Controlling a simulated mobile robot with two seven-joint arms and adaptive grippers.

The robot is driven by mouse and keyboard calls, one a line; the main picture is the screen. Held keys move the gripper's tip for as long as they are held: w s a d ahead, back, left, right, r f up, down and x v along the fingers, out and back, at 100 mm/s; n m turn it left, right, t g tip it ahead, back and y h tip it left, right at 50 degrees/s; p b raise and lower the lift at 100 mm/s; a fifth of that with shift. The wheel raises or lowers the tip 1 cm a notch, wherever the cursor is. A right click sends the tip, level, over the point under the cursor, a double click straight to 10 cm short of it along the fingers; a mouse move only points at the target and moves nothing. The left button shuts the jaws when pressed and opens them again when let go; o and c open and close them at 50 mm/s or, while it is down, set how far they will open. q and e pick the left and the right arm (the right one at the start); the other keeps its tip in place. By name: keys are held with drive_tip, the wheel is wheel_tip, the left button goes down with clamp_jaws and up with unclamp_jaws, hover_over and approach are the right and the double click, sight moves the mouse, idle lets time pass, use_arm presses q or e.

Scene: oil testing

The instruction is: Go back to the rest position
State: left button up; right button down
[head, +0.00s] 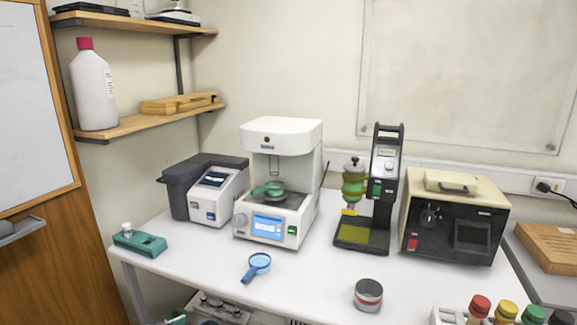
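Neither of my grippers shows in the head view. The white table (205,262) carries the test equipment. A white instrument (282,135) with a blue screen stands near the middle, with a green cup-like piece (270,187) on its platform. A blue magnifying glass (257,266) lies flat in front of it. A small grey tin (368,294) with a red band stands near the front. A teal holder (139,242) with a white-topped piece sits at the left end.
A grey-and-white device (208,188), a black stand (384,175) with a green vessel and a beige-topped black box (455,215) line the back. A rack (449,316) with several coloured-cap bottles is at the front right. Wall shelves (150,122) are at the left.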

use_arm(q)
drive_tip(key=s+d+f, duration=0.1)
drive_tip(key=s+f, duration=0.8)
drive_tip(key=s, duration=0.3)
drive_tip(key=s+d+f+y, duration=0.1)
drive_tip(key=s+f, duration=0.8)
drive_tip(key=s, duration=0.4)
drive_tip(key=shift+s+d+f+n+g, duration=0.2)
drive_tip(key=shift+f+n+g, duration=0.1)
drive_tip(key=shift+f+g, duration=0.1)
